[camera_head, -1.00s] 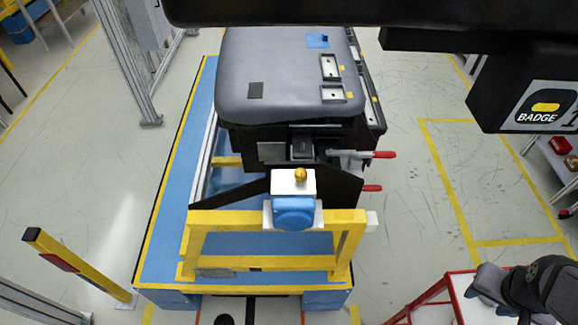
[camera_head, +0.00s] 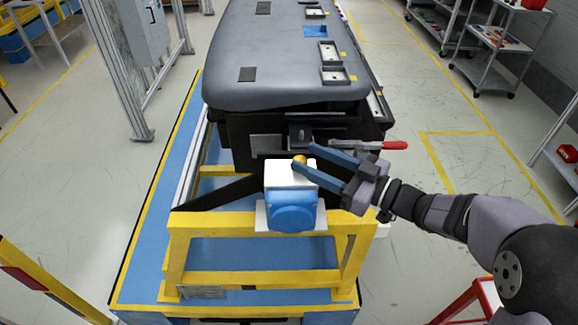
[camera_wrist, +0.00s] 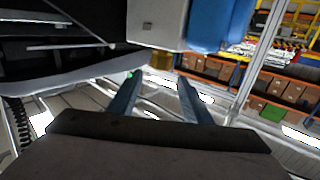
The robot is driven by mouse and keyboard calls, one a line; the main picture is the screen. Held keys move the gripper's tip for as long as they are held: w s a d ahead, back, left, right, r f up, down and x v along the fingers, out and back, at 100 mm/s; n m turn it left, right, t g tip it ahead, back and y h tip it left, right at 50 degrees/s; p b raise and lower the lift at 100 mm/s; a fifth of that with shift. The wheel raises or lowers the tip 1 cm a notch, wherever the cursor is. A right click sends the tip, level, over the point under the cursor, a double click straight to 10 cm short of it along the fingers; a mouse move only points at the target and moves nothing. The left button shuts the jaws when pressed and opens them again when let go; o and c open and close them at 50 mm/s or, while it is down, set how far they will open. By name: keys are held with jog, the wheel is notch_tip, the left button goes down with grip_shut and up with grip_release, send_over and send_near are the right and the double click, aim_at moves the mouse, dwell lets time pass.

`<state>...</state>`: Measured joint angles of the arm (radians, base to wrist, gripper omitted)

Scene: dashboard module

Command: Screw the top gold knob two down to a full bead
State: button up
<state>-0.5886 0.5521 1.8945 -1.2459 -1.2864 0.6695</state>
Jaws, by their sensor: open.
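The gold knob (camera_head: 299,161) sits on top of a white block (camera_head: 285,176) with a blue round-fronted housing (camera_head: 292,212) at the yellow stand. My gripper (camera_head: 301,155) is open, reaching in from the right, with its two blue-grey fingers near the knob, one on the far side and one on the near side. In the wrist view, the gold knob (camera_wrist: 160,58) shows between and just past the tips of my open gripper (camera_wrist: 160,78), against the white block (camera_wrist: 158,22). Contact with the knob is not clear.
The grey dashboard panel (camera_head: 285,60) lies behind the block. A red-handled clamp (camera_head: 380,145) is close behind my gripper. The yellow frame (camera_head: 250,276) stands below on a blue base (camera_head: 140,262). Open floor lies to the right.

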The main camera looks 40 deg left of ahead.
aim_at(286, 165)
notch_tip(286, 165, down, 2)
jog(key=shift+w+f+n+g+b, duration=0.15)
jog(key=shift+f+n+g+b, duration=0.15)
jog(key=shift+b, duration=0.2)
jog(key=shift+r, duration=0.15)
jog(key=shift+a, duration=0.1)
jog(key=shift+a, duration=0.25)
jog(key=shift+s+a+p, duration=0.25)
jog(key=shift+a+p, duration=0.15)
jog(key=shift+a, duration=0.7)
jog(key=shift+s+a+p, duration=0.25)
jog(key=shift+a+p, duration=0.2)
jog(key=shift+a, duration=0.6)
jog(key=shift+s+a+p, duration=0.25)
jog(key=shift+a+p, duration=0.15)
jog(key=shift+a, duration=0.7)
jog(key=c, duration=1.1)
